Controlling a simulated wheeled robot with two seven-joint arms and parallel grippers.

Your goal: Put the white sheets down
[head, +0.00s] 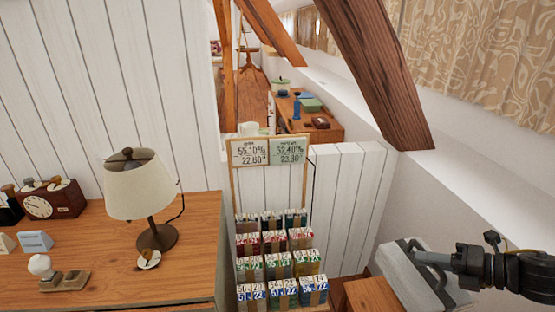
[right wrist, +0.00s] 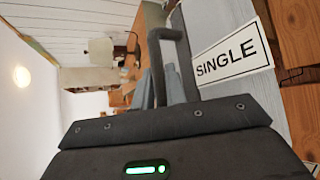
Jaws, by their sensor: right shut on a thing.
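My right gripper (head: 432,275) is at the lower right of the head view, its arm coming in from the right edge. It is shut on the white sheets (head: 405,262), a flat pale block held tilted above a wooden surface. In the right wrist view my right gripper (right wrist: 172,68) has its dark fingers against the pale grey-white side of the sheets (right wrist: 212,17). A white label reading "SINGLE" (right wrist: 232,54) shows there. Whether the sheets touch the wood below is unclear. My left gripper is not in view.
A wooden box or cabinet top (head: 372,295) lies beside the sheets. A rack of several small coloured packs (head: 275,242) stands centre, under a framed board (head: 268,152). A dresser (head: 110,270) on the left bears a lamp (head: 140,190) and clock (head: 52,200). A slanted timber brace (head: 380,70) hangs above.

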